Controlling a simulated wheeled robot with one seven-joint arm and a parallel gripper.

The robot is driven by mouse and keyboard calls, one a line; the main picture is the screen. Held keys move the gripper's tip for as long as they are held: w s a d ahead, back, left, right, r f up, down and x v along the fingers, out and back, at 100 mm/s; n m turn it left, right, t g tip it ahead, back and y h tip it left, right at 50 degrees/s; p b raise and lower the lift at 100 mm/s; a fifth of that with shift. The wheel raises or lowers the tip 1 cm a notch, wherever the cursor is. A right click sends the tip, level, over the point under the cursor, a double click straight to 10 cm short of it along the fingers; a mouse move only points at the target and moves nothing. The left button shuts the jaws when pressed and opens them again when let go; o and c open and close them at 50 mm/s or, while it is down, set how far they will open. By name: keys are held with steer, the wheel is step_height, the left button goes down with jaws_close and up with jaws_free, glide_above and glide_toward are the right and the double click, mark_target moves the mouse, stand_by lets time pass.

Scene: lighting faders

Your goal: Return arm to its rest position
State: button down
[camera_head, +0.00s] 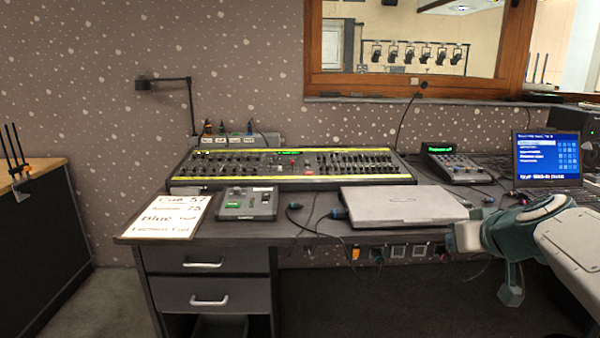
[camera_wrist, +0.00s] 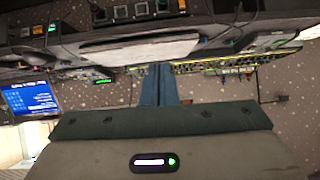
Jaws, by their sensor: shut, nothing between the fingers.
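My gripper (camera_wrist: 160,70) shows in the wrist view, its two blue-grey fingers together and empty. The wrist picture is upside down, with the desk along the top. The fingers appear in front of the wall and the lighting console's edge; I cannot tell any contact. My arm (camera_head: 560,235) comes in from the right in the head view, in front of the desk's right side. Which part there is the gripper is hard to tell. The lighting console (camera_head: 290,180), with its rows of faders, stands on the desk (camera_head: 330,230), apart from the arm.
A closed grey laptop (camera_head: 403,206) lies near the front edge, close to my arm. An open laptop (camera_head: 547,155) with a blue screen stands at right. A small green-lit box (camera_head: 247,203) and a cue sheet (camera_head: 168,217) lie at left. Floor (camera_head: 400,300) before the desk is clear.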

steer(key=s+a+r+g+p, duration=0.4)
steer(key=s+a+p, duration=0.3)
steer(key=p, duration=0.6)
steer(key=s+a+r+g+h+p, duration=0.1)
steer(key=s+a+r+g+p, duration=0.3)
steer(key=s+p, duration=0.6)
steer(key=shift+a+r+m+p, duration=0.3)
steer(key=shift+a+r+p, duration=1.1)
steer(key=shift+a+p, duration=0.3)
steer(key=shift+a, duration=0.1)
